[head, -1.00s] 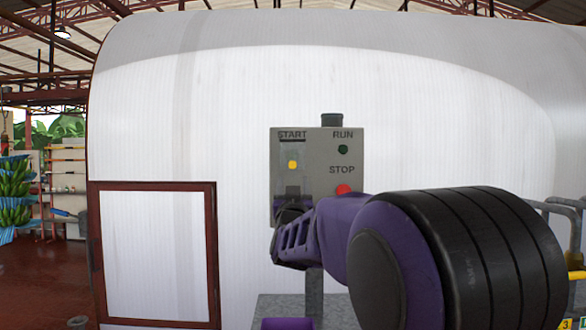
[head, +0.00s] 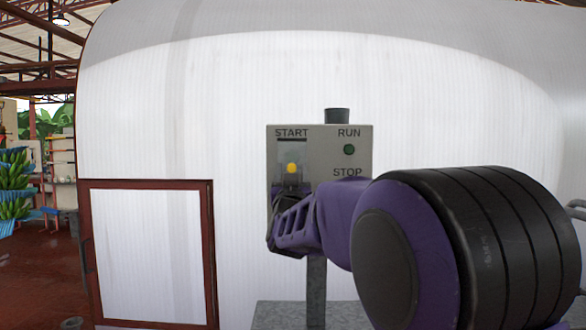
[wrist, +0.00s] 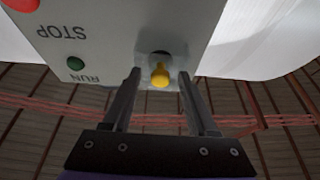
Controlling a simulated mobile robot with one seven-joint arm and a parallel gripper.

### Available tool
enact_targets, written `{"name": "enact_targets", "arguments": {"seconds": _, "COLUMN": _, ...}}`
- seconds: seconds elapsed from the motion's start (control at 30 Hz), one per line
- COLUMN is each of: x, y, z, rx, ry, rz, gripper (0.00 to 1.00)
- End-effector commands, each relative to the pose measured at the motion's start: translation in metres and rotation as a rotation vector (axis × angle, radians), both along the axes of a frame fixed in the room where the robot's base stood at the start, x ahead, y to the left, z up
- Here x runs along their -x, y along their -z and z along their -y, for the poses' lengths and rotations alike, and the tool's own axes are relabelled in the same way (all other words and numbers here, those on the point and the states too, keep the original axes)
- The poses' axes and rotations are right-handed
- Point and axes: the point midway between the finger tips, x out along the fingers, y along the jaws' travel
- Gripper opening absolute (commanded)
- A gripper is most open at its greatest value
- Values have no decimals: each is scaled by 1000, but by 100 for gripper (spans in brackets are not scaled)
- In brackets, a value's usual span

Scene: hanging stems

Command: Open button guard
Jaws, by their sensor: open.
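A grey control box (head: 320,155) on a post carries the labels START, RUN and STOP. The yellow button (head: 291,168) sits below START; it also shows in the wrist view (wrist: 160,76), protruding by a dark round opening. A greyish, see-through-looking patch (head: 291,150) around it appears to be the guard; I cannot tell whether it is open or closed. My gripper (head: 288,194) is just below the button in the head view. In the upside-down wrist view my gripper (wrist: 159,74) is open, with one finger on each side of the yellow button; contact is unclear.
A green RUN button (head: 348,150) is right of the yellow one. The red STOP button (wrist: 20,5) shows at the wrist view's corner; my arm hides it in the head view. A large white curved wall (head: 230,90) and a red-framed panel (head: 150,250) stand behind.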

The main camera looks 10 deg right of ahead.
Motion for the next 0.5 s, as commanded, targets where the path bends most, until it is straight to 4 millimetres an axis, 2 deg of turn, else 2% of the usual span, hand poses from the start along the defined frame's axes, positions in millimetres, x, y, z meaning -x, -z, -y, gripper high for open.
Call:
{"name": "enact_targets", "arguments": {"seconds": 0.17, "x": 0, "y": 1, "z": 0, "rx": 0, "ry": 0, "rz": 0, "gripper": 59}}
{"name": "enact_targets", "arguments": {"seconds": 0.2, "x": 0, "y": 1, "z": 0, "rx": 0, "ry": 0, "rz": 0, "gripper": 55}}
{"name": "enact_targets", "arguments": {"seconds": 0.5, "x": 0, "y": 1, "z": 0, "rx": 0, "ry": 0, "rz": 0, "gripper": 1}}
